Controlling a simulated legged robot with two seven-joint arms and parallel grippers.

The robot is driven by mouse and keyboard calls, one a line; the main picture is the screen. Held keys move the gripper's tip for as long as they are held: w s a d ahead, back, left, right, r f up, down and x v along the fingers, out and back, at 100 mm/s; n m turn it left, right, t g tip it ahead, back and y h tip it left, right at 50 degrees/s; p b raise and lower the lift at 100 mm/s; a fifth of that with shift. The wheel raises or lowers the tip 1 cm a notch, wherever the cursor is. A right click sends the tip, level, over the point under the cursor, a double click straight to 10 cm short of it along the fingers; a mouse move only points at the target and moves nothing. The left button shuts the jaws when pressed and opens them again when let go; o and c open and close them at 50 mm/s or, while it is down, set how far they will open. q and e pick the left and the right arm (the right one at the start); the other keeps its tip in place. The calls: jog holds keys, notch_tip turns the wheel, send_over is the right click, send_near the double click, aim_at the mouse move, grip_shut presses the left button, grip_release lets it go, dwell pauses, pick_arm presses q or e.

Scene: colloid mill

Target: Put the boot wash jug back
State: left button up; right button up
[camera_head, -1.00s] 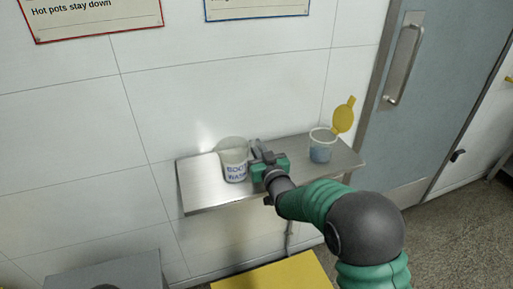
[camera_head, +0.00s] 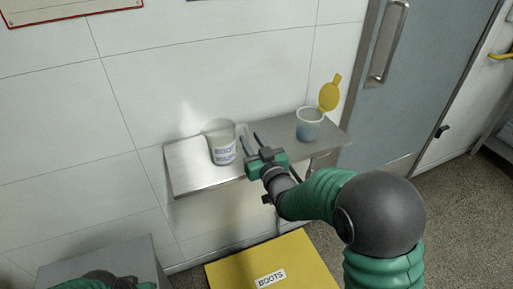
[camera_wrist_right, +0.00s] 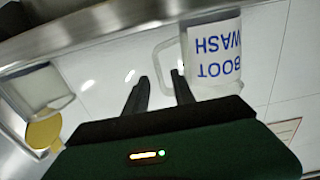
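The boot wash jug (camera_head: 222,149), a translucent white pot with blue lettering and a side handle, stands upright on the steel wall shelf (camera_head: 190,176), left of its middle. It also shows in the right wrist view (camera_wrist_right: 215,62), upside down, its handle near my fingertips. My right gripper (camera_head: 249,136) is just right of the jug at the shelf's front edge. Its two fingers are apart with nothing clamped between them; the right wrist view also shows them apart (camera_wrist_right: 160,82). Only dark and green parts of my left arm show at the bottom left; its gripper is not visible.
A yellow box labelled BOOTS (camera_head: 262,262) is below the shelf. A grey box (camera_head: 128,256) is lower left. A grey door (camera_head: 415,80) is at right.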

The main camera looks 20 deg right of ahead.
jog(key=s, duration=0.5)
jog(key=shift+s+d, duration=0.1)
jog(key=shift+d, duration=0.3)
dwell(0.7)
